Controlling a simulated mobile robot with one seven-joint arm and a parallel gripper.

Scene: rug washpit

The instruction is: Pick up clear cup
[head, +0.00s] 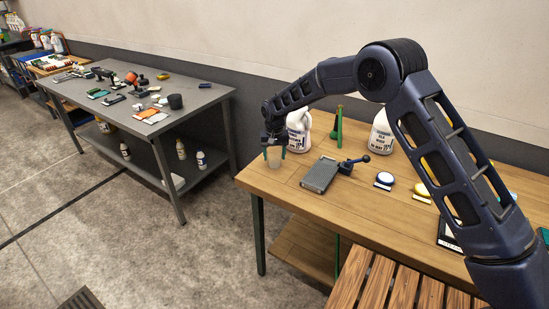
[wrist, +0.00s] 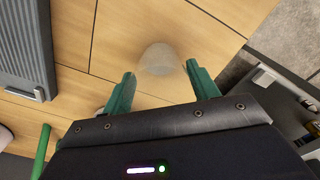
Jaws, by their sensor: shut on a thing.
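The clear cup (head: 274,159) is a small, translucent, pale cup at the far left corner of the wooden table (head: 300,200). My gripper (head: 274,153) reaches down over it, with one green finger on each side, shut on the cup. In the wrist view the cup (wrist: 158,58) shows as a hazy round shape between the tips of the green fingers (wrist: 160,75). I cannot tell whether its base touches the tabletop.
Right of the cup are a white jug (head: 298,130), a green upright post (head: 339,125), a grey ribbed block (head: 320,174) and a dark-blue handled tool (head: 354,164). Another jug (head: 381,133) stands farther right. A grey table (head: 190,98) with many items is at left, across open floor.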

